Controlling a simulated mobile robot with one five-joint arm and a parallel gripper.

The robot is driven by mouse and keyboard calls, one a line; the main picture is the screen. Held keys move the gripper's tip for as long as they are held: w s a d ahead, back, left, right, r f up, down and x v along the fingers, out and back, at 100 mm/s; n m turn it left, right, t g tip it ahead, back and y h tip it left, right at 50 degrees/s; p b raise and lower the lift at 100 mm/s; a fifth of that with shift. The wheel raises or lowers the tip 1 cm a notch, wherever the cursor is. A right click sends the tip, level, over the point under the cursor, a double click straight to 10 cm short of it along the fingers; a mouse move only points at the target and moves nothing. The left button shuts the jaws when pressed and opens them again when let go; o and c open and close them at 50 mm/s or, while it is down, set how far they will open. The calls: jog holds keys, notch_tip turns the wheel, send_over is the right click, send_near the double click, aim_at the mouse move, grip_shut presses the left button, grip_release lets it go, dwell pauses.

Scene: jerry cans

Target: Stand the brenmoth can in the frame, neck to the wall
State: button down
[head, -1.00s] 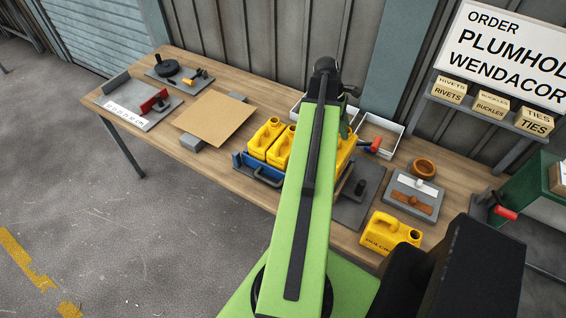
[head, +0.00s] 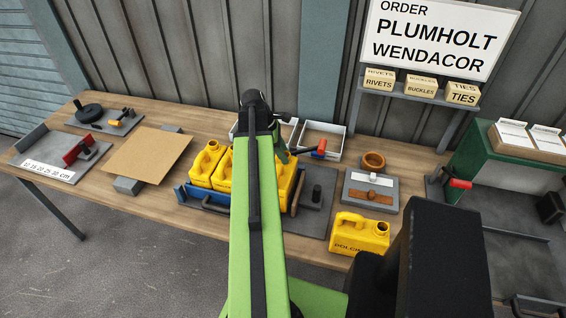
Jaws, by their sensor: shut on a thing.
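A blue frame (head: 181,193) with a handle stands on the table, partly behind my green arm. Two yellow cans stand in its left part: a left can (head: 205,164) and a can beside it (head: 225,170). More yellow, apparently another can (head: 285,180), shows just right of my arm; its label is hidden. A yellow can (head: 360,236) lettered roughly "DOLCR" stands apart at the table's front edge. I cannot read the name brenmoth anywhere. My arm reaches over the frame, and its jaws and what they hold are hidden behind it.
A grey board with a dark peg (head: 316,194) lies right of the frame. White bins (head: 323,141) stand behind, with a red-tipped handle (head: 321,148). A tan board (head: 147,155) is left.

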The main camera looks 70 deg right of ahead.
jog(key=shift+f, duration=0.9)
jog(key=shift+r, duration=0.25)
jog(key=shift+f, duration=0.25)
jog(key=c, duration=1)
grip_release()
jog(key=shift+r, duration=0.1)
jog(key=shift+o, duration=0.2)
jog(key=shift+r, duration=0.1)
jog(key=p+v, duration=1.1)
jog(key=v, duration=0.1)
